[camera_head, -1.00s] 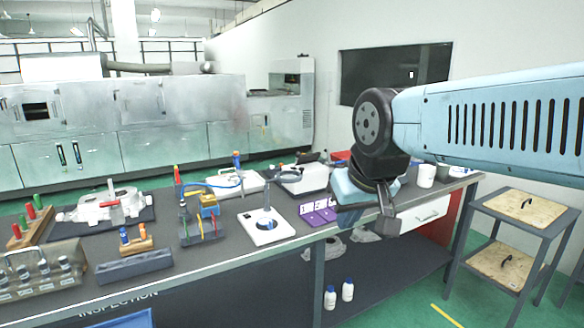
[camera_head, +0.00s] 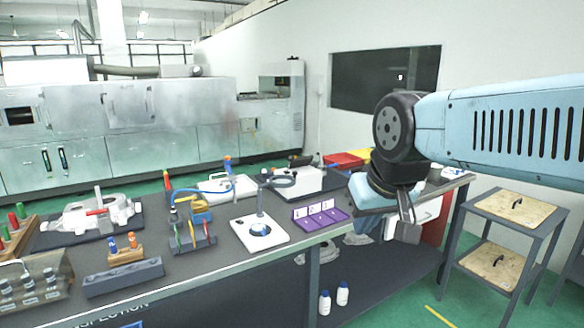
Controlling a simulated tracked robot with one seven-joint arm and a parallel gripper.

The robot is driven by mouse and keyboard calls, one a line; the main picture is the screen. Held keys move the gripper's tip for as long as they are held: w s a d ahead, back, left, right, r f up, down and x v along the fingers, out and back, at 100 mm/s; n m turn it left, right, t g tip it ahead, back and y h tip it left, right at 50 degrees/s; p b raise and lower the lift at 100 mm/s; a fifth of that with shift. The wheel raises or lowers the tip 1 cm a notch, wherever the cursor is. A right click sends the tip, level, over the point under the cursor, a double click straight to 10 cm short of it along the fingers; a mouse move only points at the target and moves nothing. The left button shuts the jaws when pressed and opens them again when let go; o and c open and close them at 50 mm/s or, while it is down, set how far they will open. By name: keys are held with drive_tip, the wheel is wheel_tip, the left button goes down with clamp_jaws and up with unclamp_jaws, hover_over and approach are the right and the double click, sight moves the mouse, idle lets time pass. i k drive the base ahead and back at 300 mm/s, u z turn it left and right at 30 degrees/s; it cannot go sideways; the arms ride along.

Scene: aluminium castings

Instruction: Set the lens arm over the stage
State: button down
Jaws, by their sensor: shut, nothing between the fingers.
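The magnifier stand has a white base (camera_head: 277,238) on the dark bench, with a round bluish stage (camera_head: 261,230) on it. A thin upright post (camera_head: 260,203) rises by the stage. The lens arm with its dark ring (camera_head: 282,181) sits at the post's top and points to the right, so the ring is off to the right of the stage in the picture. My gripper (camera_head: 407,214) hangs downward at the bench's right front edge, well right of the stand. It is shut and empty, apart from everything; its fingertips are small in view.
A purple tray with white cards (camera_head: 320,220) lies between the stand and my gripper. A rack with blue and yellow clamps (camera_head: 190,232) stands left of the stand. A white box-like device (camera_head: 298,180) is behind the ring. Red and yellow bins (camera_head: 343,160) stand further back.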

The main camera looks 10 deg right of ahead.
sight(271, 184)
drive_tip(key=z, duration=0.05)
drive_tip(key=i, duration=1)
drive_tip(key=u, duration=0.05)
